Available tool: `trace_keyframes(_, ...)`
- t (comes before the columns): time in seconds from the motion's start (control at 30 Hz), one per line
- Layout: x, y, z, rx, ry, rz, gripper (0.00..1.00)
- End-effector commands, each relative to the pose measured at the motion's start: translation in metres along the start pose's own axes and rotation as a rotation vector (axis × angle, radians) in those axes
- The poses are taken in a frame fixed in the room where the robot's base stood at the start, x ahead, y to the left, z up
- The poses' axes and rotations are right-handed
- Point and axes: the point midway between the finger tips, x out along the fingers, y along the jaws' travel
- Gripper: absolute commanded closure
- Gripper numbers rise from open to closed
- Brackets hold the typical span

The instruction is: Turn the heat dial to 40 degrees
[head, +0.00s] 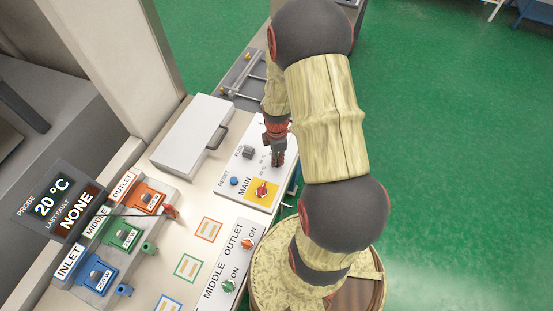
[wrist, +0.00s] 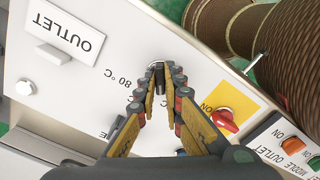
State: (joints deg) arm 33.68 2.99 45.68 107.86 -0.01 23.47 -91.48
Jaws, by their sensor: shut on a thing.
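The heat dial (wrist: 156,65) shows as a small grey rim between my fingertips in the wrist view; the fingers cover most of it. A printed "80 °C" mark stands just left of it, and another degree mark lies lower, partly behind a finger. The dial's pointer is hidden, so I cannot tell its setting. My gripper (wrist: 157,80) is shut on the dial from above. In the head view my gripper (head: 278,158) reaches down onto the white control panel (head: 226,193), and the dial is hidden there.
The red main switch (head: 262,189) on its yellow plate sits close to my gripper. A blue reset button (head: 234,181) and grey fuse knob (head: 248,152) are left of it. A display (head: 55,203) reads 20 °C, last fault NONE. A closed white lid (head: 190,133) lies behind.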

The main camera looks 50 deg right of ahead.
Motion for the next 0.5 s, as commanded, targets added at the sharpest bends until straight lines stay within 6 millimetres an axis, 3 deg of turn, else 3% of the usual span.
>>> trace_keyframes(0.27,0.0000,0.0000,0.0000,-0.016,0.000,0.000,1.00)
trace_keyframes(0.5,0.0002,0.0000,0.0000,-0.276,0.000,0.000,1.00)
